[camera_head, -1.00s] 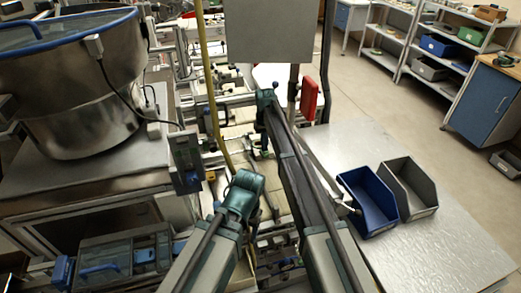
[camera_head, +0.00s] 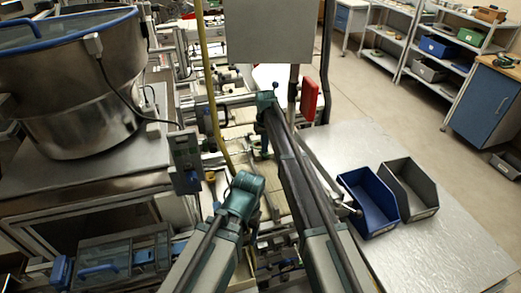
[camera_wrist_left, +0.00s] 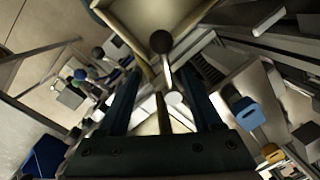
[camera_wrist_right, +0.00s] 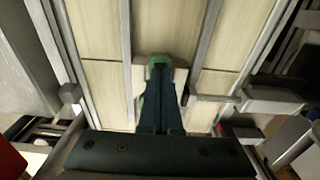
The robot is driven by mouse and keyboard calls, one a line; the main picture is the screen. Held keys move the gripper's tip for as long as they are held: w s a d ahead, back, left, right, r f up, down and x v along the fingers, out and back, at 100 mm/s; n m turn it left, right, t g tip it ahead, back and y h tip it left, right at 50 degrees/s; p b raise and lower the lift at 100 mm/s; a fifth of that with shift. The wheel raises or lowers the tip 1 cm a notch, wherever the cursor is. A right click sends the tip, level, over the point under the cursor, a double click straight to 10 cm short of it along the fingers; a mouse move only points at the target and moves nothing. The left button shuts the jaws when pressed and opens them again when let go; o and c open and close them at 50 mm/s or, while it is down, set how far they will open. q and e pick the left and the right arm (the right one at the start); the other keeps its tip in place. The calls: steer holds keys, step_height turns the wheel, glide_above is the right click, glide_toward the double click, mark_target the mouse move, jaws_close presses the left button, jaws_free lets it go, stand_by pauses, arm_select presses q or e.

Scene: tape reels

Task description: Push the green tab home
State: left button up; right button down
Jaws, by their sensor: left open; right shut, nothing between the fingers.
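In the right wrist view the green tab (camera_wrist_right: 160,61) sits at a pale block between cream-coloured panels, in line with my fingers. My right gripper (camera_wrist_right: 161,90) is shut and empty, its fingertips right at the tab and covering part of it; I cannot tell whether they touch. In the head view my right gripper (camera_head: 262,148) points down over the machine, and I cannot make out the tab there. My left gripper (camera_wrist_left: 161,72) is open and empty in the left wrist view. A dark ball-ended lever (camera_wrist_left: 160,43) shows beyond its fingers.
A blue bin (camera_head: 370,205) and a grey bin (camera_head: 410,188) stand on the metal table (camera_head: 450,240) at right. A large steel bowl (camera_head: 70,110) stands at left. A yellow hose (camera_head: 210,90) and a grey panel (camera_head: 268,35) rise near my arms.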

steer(key=shift+r, duration=0.1)
step_height(320, 180, up, 7)
steer(key=p, duration=0.7)
stand_by(0.4)
